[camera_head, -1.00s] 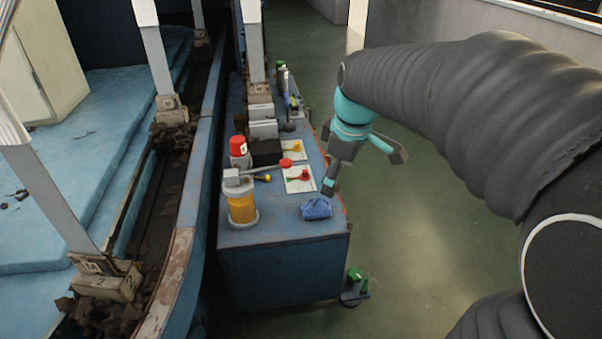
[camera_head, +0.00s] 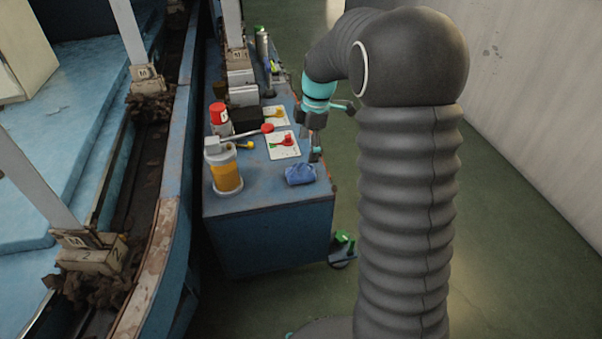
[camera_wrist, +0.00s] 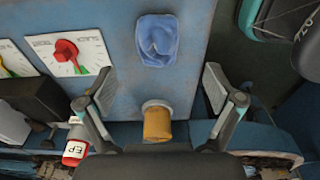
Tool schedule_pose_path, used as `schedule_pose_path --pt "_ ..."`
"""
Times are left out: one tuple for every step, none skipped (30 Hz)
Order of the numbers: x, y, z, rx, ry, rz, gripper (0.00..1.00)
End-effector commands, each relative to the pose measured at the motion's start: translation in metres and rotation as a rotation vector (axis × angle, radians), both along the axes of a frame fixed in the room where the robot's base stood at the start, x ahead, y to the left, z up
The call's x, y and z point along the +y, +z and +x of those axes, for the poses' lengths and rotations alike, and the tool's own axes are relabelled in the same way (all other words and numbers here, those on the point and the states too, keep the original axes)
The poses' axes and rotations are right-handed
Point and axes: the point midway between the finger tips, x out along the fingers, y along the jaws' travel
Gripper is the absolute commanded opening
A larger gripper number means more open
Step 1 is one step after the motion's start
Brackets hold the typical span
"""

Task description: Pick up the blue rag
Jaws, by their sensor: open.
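The blue rag (camera_head: 300,174) lies crumpled on the near right corner of the blue cart top (camera_head: 262,194). In the wrist view the rag (camera_wrist: 157,40) is at the top centre, beyond the fingertips and between their lines. My gripper (camera_head: 312,148) is above the cart's right edge, just behind and above the rag in the head view. In the wrist view my gripper (camera_wrist: 158,88) has its two fingers spread wide with nothing between the tips. The fingers do not touch the rag.
A yellow-orange container (camera_head: 226,172) stands left of the rag.

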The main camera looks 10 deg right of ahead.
Motion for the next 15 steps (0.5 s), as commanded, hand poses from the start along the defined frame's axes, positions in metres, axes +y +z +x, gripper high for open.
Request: schedule_pose_path --pt "0.001 -0.009 0.000 0.003 0.000 0.000 0.92" --pt "0.002 -0.013 0.000 0.003 0.000 0.000 0.92" --pt "0.002 -0.018 0.000 0.001 0.000 0.000 0.92" --pt "0.003 -0.021 0.000 0.001 0.000 0.000 0.92" --pt "0.003 -0.023 0.000 0.001 -0.001 0.000 0.92" --pt "0.003 -0.025 0.000 0.001 -0.001 0.000 0.92" --pt "0.003 -0.026 0.000 0.000 -0.001 0.000 0.92" --pt "0.004 -0.027 0.000 0.000 -0.001 0.000 0.92" --pt "0.004 -0.029 0.000 -0.001 -0.001 0.000 0.92" --pt "0.005 -0.031 0.000 -0.001 -0.001 0.000 0.92" --pt "0.006 -0.033 0.000 0.000 0.000 0.000 0.92" --pt "0.007 -0.037 0.001 0.001 0.000 0.000 0.92" --pt "0.009 -0.041 0.001 0.002 0.000 0.000 0.92" --pt "0.011 -0.045 0.001 0.002 0.000 0.000 0.92" --pt "0.013 -0.051 0.002 0.002 0.001 0.000 0.92"
